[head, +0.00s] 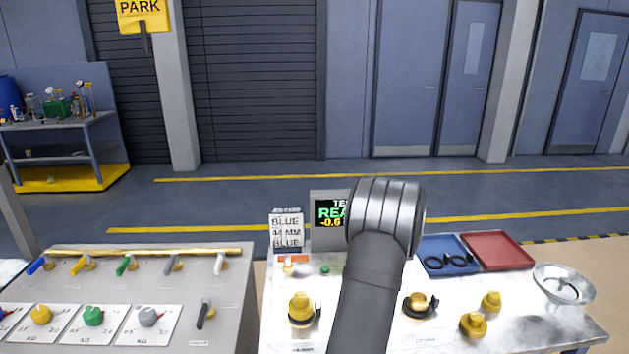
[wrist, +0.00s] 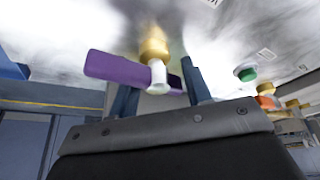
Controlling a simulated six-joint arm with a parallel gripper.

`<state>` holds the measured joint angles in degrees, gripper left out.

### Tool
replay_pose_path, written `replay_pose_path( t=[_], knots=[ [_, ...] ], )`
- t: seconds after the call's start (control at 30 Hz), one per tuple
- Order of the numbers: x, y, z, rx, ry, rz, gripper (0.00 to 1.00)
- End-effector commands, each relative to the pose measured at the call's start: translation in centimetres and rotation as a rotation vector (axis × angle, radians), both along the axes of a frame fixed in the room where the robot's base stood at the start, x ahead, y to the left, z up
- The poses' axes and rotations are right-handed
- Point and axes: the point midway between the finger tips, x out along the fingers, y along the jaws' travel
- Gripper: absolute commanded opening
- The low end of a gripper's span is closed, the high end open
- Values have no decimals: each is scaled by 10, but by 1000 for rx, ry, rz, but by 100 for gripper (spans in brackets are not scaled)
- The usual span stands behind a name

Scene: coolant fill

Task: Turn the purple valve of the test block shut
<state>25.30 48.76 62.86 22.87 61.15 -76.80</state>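The purple valve handle (wrist: 115,69) shows in the wrist view as a flat lever on a brass stem (wrist: 153,45) with a whitish pin at its middle. My gripper (wrist: 157,82) is open, its two dark fingers apart on either side of the stem and pin. The lever's longer purple end sticks out past the left finger. I cannot tell whether either finger touches the lever. In the head view my arm hides the purple valve, the gripper and the block under them.
The white table carries a display (head: 328,212), brass fittings (head: 302,309), a blue tray (head: 449,256) with black rings, a red tray (head: 497,250) and a metal bowl (head: 564,285). A grey bench (head: 225,318) with coloured levers stands left. A green button (wrist: 246,74) lies right in the wrist view.

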Motion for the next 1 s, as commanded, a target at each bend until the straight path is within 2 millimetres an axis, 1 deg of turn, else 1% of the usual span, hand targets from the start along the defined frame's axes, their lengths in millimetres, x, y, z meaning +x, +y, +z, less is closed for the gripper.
replay_pose_path(
  t=[0.13,0.27,0.47,0.57,0.7,0.8,0.9,1.0],
  knots=[
    [2,27,5,-72,32,78,45],
    [-3,51,10,-197,87,198,45],
    [-16,68,22,-430,189,411,45],
    [-21,77,35,-578,244,534,45],
    [-24,89,62,-809,320,700,45],
    [-23,97,84,-953,360,787,45],
    [-22,102,100,-1057,390,845,45],
    [-20,106,111,-1118,405,874,45]
  ],
)
